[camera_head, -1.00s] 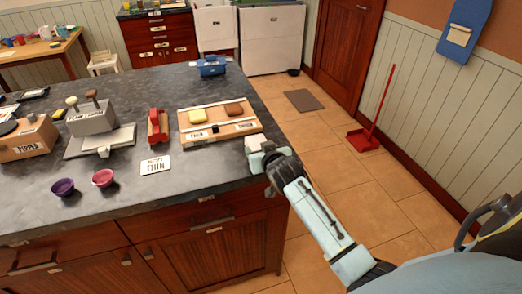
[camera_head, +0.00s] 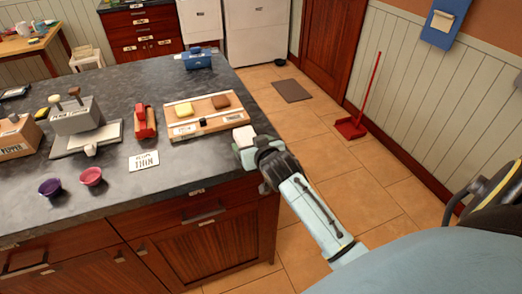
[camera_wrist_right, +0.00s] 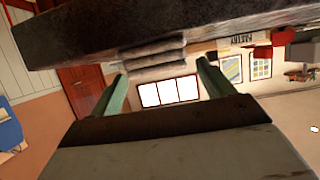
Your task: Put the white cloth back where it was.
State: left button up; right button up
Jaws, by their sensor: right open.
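The white cloth (camera_head: 243,136) lies at the right edge of the dark counter, just beyond my right gripper (camera_head: 246,150). In the right wrist view a folded, layered greyish-white cloth (camera_wrist_right: 155,58) shows against the counter edge, between the two spread green fingertips of my right gripper (camera_wrist_right: 162,69). The right gripper is open and does not hold the cloth. Whether a fingertip touches the cloth I cannot tell. My left gripper is not in view.
The dark counter (camera_head: 110,190) carries a wooden board (camera_head: 208,127) with yellow and brown sponges, a red tool (camera_head: 144,124), a white label card (camera_head: 143,160), two small bowls and a blue caddy (camera_head: 197,59). A red dustpan (camera_head: 351,128) stands on the open floor to the right.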

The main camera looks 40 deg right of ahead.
jog(key=v, duration=0.8)
jog(key=shift+s+p, duration=0.3)
jog(key=shift+p, duration=0.1)
jog(key=s+a+f+n+g+y, duration=0.15)
jog(key=s+f, duration=0.35)
jog(key=f, duration=0.6)
jog(key=s+a+f+n+g, duration=0.1)
jog(key=s+a+f+g, duration=0.2)
jog(key=f, duration=0.8)
jog(key=s+a+f+n+g+y, duration=0.1)
jog(key=s+f+g, duration=0.1)
jog(key=s+f, duration=0.65)
jog(key=s+f+g, duration=0.2)
jog(key=s+f, duration=0.6)
jog(key=s, duration=0.4)
jog(key=s+f+n+g, duration=0.1)
jog(key=s+f+g, duration=0.2)
jog(key=s+f, duration=0.6)
jog(key=s, duration=0.4)
jog(key=shift+a, duration=0.4)
jog(key=shift+n+g+y, duration=0.25)
